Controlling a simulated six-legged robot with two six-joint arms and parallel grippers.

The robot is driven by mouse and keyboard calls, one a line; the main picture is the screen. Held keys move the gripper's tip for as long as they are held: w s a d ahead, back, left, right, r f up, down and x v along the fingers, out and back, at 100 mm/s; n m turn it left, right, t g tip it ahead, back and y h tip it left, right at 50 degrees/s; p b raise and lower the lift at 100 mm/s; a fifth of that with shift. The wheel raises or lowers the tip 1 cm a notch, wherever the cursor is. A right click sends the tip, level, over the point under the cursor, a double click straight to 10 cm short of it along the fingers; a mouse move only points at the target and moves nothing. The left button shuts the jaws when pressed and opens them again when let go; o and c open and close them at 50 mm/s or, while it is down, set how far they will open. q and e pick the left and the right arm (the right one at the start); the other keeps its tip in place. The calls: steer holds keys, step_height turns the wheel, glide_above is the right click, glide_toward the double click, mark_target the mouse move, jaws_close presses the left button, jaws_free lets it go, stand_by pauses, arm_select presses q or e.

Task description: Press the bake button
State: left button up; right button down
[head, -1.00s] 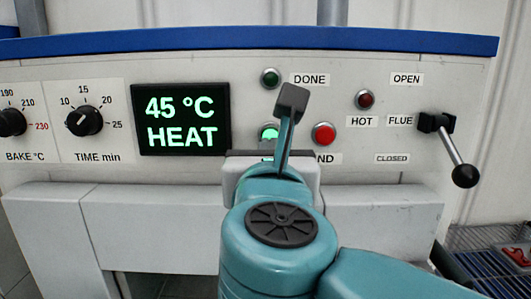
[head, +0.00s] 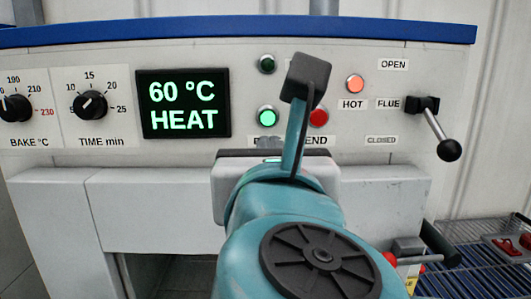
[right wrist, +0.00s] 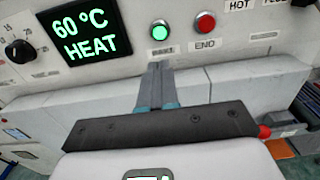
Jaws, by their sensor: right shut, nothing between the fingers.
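The bake button (head: 268,117) glows green on the oven's front panel. Its label is mostly hidden behind my gripper, with only a first letter B showing. The button also shows in the right wrist view (right wrist: 160,32). My right gripper (head: 268,141) is shut and empty, its tips just below the button and largely hidden behind my own wrist in the head view. In the right wrist view the closed fingers (right wrist: 158,68) point up toward the button, with its face uncovered. The display (head: 183,104) reads 60 °C HEAT. My left gripper is not in view.
The red END button (head: 318,116) sits right of the bake button. The HOT lamp (head: 355,83) is lit above it. The flue lever (head: 437,125) sticks out at the right. A wire rack (head: 475,250) with red-handled items stands at the lower right.

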steer(key=s, duration=0.3)
steer(key=shift+s+a+r, duration=0.1)
steer(key=shift+s, duration=0.2)
steer(key=shift+w, duration=0.1)
